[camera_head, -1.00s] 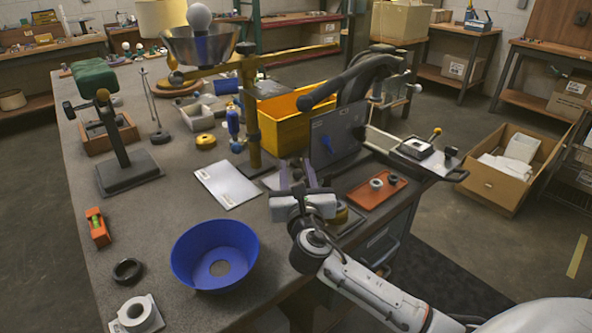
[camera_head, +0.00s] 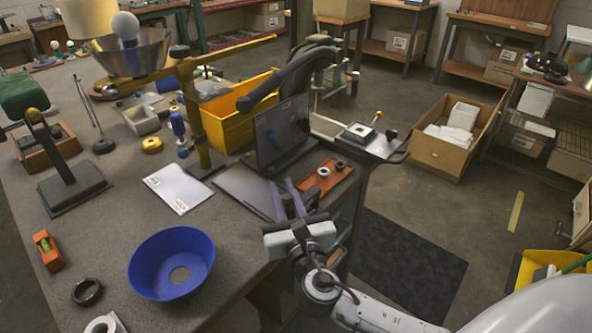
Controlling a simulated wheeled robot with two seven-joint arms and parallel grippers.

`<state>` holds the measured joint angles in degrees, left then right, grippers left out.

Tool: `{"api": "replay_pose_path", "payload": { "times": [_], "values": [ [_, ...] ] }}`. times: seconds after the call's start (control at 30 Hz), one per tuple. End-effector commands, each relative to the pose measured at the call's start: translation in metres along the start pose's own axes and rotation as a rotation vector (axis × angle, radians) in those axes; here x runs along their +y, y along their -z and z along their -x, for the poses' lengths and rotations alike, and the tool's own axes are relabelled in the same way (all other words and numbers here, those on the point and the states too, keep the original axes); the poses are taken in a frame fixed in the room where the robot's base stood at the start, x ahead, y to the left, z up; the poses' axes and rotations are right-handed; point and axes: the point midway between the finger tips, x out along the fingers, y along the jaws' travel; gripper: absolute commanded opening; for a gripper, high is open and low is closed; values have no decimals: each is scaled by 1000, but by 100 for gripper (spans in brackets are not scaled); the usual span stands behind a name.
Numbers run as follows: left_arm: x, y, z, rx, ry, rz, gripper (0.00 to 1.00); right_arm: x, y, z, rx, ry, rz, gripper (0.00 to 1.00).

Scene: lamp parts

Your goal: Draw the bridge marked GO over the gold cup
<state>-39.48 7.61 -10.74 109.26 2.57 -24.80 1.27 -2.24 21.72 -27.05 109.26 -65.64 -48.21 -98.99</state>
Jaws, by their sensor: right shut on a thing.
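My right gripper (camera_head: 288,200) is at the right edge of the workbench, with its two purple fingers close together and pointing away from me. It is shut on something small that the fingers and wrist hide. A dark flat plate (camera_head: 238,188) lies just beyond and to the left of the fingers. I cannot make out a GO marking anywhere, so I cannot tell which part is the bridge. No gold cup shows clearly; my gripper and wrist cover part of the bench edge. My left gripper is out of view.
A blue bowl (camera_head: 145,268) and a white sheet (camera_head: 180,187) lie left of the gripper. An orange tray with rings (camera_head: 318,189) is to its right. A yellow bin (camera_head: 228,128) and a brass stand (camera_head: 192,112) are behind.

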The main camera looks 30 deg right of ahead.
Motion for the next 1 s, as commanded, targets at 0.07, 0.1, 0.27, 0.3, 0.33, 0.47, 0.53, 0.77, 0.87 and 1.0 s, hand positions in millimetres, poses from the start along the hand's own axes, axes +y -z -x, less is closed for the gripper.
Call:
{"api": "replay_pose_path", "payload": {
  "times": [0.07,0.1,0.27,0.3,0.33,0.47,0.53,0.77,0.87,1.0],
  "values": [
    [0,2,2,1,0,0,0,3,-2,4,-2,-10,-1,0],
    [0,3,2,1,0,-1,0,4,-2,4,-3,-13,-1,0],
    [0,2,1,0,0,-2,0,5,-1,5,-4,-15,-1,0],
    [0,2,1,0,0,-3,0,5,-1,5,-4,-15,-1,0],
    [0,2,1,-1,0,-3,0,5,-1,5,-4,-15,-1,0],
    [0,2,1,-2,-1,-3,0,4,-1,5,-4,-13,-1,31],
    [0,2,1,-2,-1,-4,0,3,-1,5,-4,-12,-1,35],
    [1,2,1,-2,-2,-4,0,3,-1,6,-2,-13,0,35],
    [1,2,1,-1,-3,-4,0,4,0,11,-1,-13,0,35],
    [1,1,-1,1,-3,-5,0,3,1,32,1,-15,-1,35]
  ]
}}
